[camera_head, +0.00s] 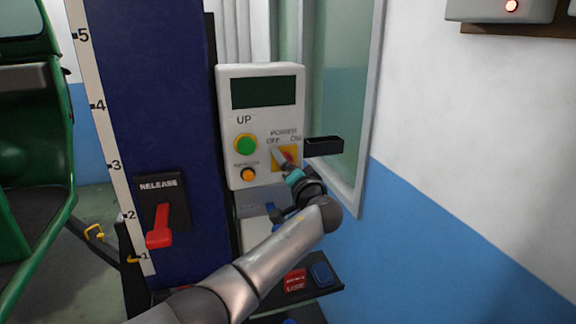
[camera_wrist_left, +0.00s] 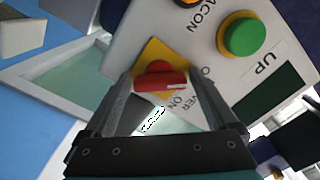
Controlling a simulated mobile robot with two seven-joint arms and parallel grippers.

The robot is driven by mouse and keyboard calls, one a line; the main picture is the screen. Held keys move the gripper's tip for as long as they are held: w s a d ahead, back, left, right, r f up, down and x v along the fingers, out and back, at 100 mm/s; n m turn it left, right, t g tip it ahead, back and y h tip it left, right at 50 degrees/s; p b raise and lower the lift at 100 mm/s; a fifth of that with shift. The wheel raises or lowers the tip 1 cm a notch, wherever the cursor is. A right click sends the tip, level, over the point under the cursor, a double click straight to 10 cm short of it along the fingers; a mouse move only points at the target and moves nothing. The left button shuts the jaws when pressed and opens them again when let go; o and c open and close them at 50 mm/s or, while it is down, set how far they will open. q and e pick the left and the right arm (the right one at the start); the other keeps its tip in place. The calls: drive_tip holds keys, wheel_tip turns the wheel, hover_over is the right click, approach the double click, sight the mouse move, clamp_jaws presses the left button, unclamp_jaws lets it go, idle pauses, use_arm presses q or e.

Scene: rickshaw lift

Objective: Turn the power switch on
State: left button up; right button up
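The power switch (camera_head: 286,155) is on the lower right of the white control panel (camera_head: 262,83), under the POWER, OFF and ON labels. In the left wrist view it is a red bar knob (camera_wrist_left: 160,82) on a yellow plate, with a white mark at its right end. My left gripper (camera_head: 281,154) is at the switch and partly hides it in the head view. In the left wrist view its two fingers (camera_wrist_left: 161,85) stand apart, one at each end of the knob. Whether they touch it is unclear. My right gripper is in neither view.
A green UP button (camera_head: 246,144) and an orange button (camera_head: 248,175) sit left of the switch. A red release lever (camera_head: 160,226) is on the blue column (camera_head: 160,100). A dark box (camera_head: 323,146) juts out right of the panel.

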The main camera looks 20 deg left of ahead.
use_arm(q)
drive_tip(key=c, duration=1.1)
drive_tip(key=shift+o, duration=0.2)
drive_tip(key=m, duration=0.4)
drive_tip(key=shift+p, duration=0.4)
drive_tip(key=m+p, duration=0.1)
drive_tip(key=m, duration=0.2)
drive_tip(key=shift+r+m, duration=0.1)
drive_tip(key=shift+m, duration=0.2)
drive_tip(key=m+p, duration=0.2)
drive_tip(key=m, duration=0.2)
drive_tip(key=shift+m+p, duration=0.9)
drive_tip(key=shift+m, duration=1.2)
